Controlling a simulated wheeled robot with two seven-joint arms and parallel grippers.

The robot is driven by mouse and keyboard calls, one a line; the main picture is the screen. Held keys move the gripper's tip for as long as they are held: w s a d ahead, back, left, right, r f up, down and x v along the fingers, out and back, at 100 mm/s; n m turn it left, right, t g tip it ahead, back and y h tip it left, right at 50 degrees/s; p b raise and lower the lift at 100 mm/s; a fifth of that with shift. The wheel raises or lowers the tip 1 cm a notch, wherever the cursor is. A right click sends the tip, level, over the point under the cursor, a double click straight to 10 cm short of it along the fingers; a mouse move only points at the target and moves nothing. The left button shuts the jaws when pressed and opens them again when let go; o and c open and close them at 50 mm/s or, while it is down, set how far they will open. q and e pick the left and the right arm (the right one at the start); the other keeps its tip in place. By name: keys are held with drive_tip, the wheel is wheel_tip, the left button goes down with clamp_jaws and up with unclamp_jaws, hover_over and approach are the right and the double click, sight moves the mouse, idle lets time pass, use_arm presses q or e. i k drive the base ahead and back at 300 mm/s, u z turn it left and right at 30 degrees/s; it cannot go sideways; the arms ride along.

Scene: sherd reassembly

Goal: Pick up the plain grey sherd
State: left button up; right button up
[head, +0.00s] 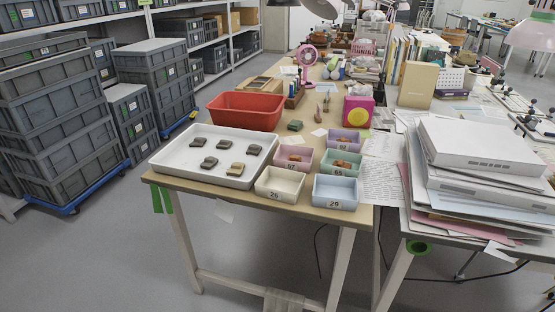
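Several small sherds lie apart from one another in a white tray (172,167) at the table's front left. Dark grey-brown ones are at the back left (200,143), back middle (225,144), right (254,150) and front left (209,162) of the group. A yellowish-brown sherd (237,169) lies at the front. The sherds are too small here to tell which one is the plain grey sherd. Neither of my grippers is in view.
Small numbered boxes stand right of the tray: cream (279,186), blue (335,193), pink (294,159), green (340,168) and purple (345,140). A red tub (245,111) stands behind the tray. Paper stacks (482,150) fill the right table. Floor in front is clear.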

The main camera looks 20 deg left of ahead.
sight(210, 162)
drive_tip(key=z, duration=0.4)
drive_tip(key=i, duration=0.85)
drive_tip(key=u, duration=2.1)
